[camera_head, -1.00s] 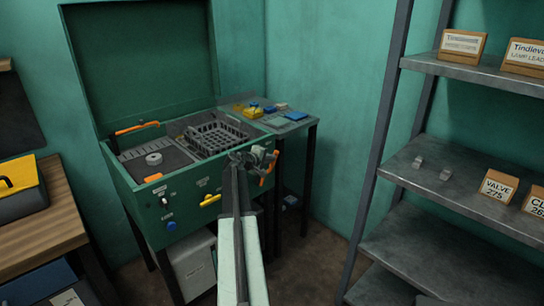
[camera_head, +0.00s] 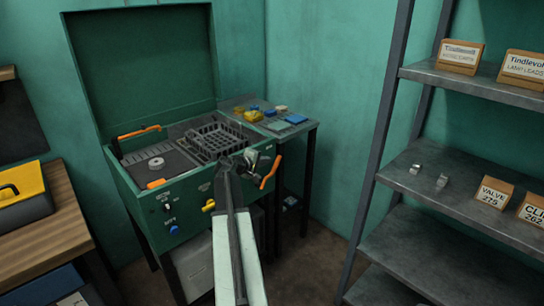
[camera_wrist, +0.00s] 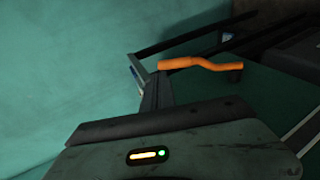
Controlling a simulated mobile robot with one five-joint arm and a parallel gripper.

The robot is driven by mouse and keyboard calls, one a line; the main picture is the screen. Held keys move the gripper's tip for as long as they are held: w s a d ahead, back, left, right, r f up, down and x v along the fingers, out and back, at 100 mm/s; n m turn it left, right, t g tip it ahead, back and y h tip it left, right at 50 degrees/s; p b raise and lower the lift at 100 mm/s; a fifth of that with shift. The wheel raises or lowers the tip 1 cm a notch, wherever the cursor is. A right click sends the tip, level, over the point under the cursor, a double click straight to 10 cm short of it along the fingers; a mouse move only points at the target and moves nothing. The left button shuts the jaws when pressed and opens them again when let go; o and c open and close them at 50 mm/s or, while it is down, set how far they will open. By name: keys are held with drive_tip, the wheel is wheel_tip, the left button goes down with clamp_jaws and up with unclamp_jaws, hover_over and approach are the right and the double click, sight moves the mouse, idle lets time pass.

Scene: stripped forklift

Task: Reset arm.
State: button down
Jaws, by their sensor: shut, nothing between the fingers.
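My arm reaches up from the bottom of the head view, ending in my gripper (camera_head: 251,157) in front of the green machine's right front corner. My gripper is small and partly hidden there; it is shut and empty. An orange crank handle (camera_head: 270,172) on the machine is close beside it, to the right. The handle also shows in the wrist view (camera_wrist: 200,63), beyond the grey housing with a small lit indicator. I cannot tell whether my gripper touches it.
The green machine (camera_head: 185,190) stands with its lid open and a black basket (camera_head: 213,140) inside. A small side table (camera_head: 297,131) holds several coloured items. Grey shelves (camera_head: 450,190) stand at right. A wooden bench (camera_head: 40,228) is at left. Floor shows between machine and shelves.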

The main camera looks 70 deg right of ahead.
drive_tip(key=p+v, duration=0.1)
drive_tip(key=v, duration=0.1)
drive_tip(key=r+p+v, duration=0.1)
drive_tip(key=v, duration=0.2)
drive_tip(key=shift+s+a+r, duration=0.1)
drive_tip(key=w+a+f+t+y+p, duration=0.1)
drive_tip(key=w+a+f+y+p, duration=0.1)
drive_tip(key=w+a, duration=0.75)
drive_tip(key=w+a+f+t+y+p, duration=0.1)
drive_tip(key=w+a+t+y+p, duration=0.2)
drive_tip(key=a, duration=1.1)
drive_tip(key=w+a+f+y+p, duration=0.1)
drive_tip(key=w+a+f+y, duration=0.1)
drive_tip(key=w+a, duration=0.8)
drive_tip(key=s+a+n+y+p, duration=0.1)
drive_tip(key=s+a+y+p, duration=0.1)
drive_tip(key=a, duration=1.7)
drive_tip(key=s+a+n+g+y+p, duration=0.1)
drive_tip(key=a+y, duration=0.3)
drive_tip(key=a, duration=1.4)
drive_tip(key=shift+s+a+n+p, duration=0.4)
drive_tip(key=shift+n+p, duration=0.1)
drive_tip(key=shift+n, duration=0.2)
